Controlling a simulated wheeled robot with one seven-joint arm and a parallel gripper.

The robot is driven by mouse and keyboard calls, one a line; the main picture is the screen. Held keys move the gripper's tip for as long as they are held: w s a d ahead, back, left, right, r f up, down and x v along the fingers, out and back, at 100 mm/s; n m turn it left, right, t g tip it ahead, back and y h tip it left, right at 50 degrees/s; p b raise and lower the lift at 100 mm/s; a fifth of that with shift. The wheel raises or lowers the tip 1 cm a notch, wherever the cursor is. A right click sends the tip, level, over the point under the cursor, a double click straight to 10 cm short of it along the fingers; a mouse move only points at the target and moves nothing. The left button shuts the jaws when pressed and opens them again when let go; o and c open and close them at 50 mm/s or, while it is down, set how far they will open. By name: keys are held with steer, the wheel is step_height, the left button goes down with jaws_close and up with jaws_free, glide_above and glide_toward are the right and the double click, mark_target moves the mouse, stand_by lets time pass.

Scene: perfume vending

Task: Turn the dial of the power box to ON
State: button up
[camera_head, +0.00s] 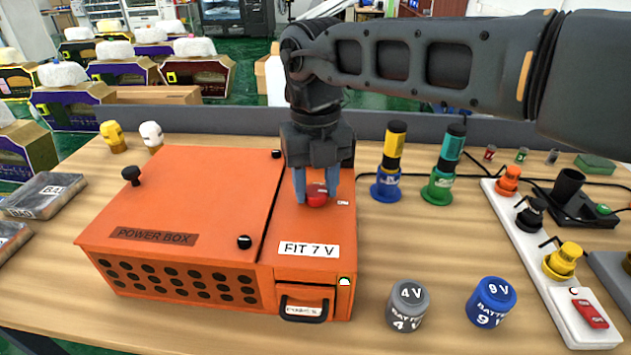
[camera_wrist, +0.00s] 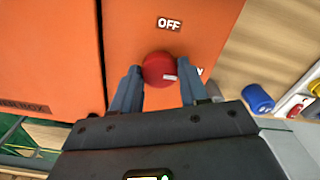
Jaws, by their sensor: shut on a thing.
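The orange power box (camera_head: 190,205) stands on the wooden table, its "POWER BOX" label facing front. Its red round dial (camera_head: 317,201) is on the top, on the narrower right section. My gripper (camera_head: 316,196) points down over it and is shut on the dial, one finger on each side. In the wrist view the dial (camera_wrist: 157,66) has a white mark at its right side, lying roughly crosswise. An "OFF" label (camera_wrist: 169,23) is above the dial there. Another white label (camera_wrist: 200,71) at the right is mostly hidden by a finger.
A "FIT 7 V" label (camera_head: 309,249) and a drawer (camera_head: 305,300) are on the box's right section. Grey 4 V (camera_head: 407,306) and blue 9 V (camera_head: 491,301) batteries stand to its right. Upright blue-yellow (camera_head: 391,160) and green (camera_head: 445,165) devices and a power strip (camera_head: 535,250) stand farther right.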

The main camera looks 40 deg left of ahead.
mark_target(315, 191)
steer(key=o, duration=1)
steer(key=shift+o, duration=0.2)
steer(key=shift+r, duration=0.1)
step_height(315, 191, up, 8)
steer(key=shift+f+b, duration=0.15)
steer(key=shift+b, duration=0.5)
